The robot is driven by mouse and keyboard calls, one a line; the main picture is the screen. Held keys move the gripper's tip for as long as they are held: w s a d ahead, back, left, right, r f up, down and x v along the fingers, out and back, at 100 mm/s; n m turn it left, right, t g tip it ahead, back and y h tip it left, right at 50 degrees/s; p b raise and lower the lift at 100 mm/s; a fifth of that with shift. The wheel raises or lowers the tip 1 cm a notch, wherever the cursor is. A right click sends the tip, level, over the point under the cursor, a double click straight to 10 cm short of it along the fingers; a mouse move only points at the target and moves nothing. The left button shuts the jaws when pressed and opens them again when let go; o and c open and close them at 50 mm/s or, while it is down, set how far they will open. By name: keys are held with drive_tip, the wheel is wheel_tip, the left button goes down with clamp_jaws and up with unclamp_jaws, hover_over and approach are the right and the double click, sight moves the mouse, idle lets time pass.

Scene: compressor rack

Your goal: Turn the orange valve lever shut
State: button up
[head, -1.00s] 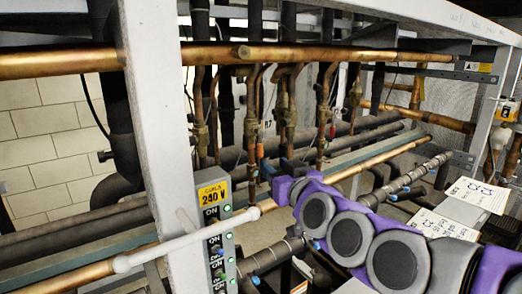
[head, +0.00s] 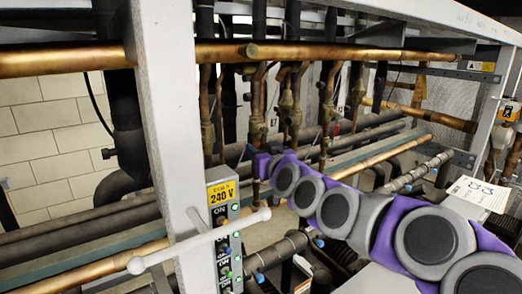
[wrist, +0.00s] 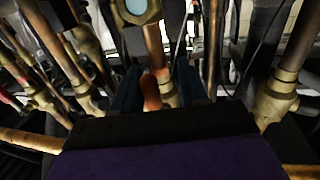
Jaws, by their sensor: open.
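The orange valve lever (wrist: 152,92) shows in the wrist view, upright in the middle, beside a brass valve body (wrist: 168,92) on a copper pipe. My gripper (wrist: 158,84) is open, with one dark finger on each side of the lever and valve. Whether either finger touches the lever cannot be told. In the head view my gripper (head: 259,163) reaches in among the vertical copper pipes, and the lever cannot be made out there. The lower part of the lever is hidden by the gripper body in the wrist view.
Brass fittings stand close by on the left (wrist: 88,95) and right (wrist: 275,100) in the wrist view. A hex brass fitting (wrist: 137,10) hangs above. In the head view a grey rack post (head: 168,120) and a switch panel (head: 224,235) stand left of my arm.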

drive_tip(key=shift+d, duration=0.35)
drive_tip(key=shift+c, duration=0.2)
drive_tip(key=shift+d+r, duration=0.1)
drive_tip(key=shift+d, duration=0.35)
drive_tip(key=c, duration=0.3)
drive_tip(key=shift+s+a, duration=0.15)
drive_tip(key=shift+a, duration=0.05)
clamp_jaws()
drive_tip(key=shift+r, duration=0.1)
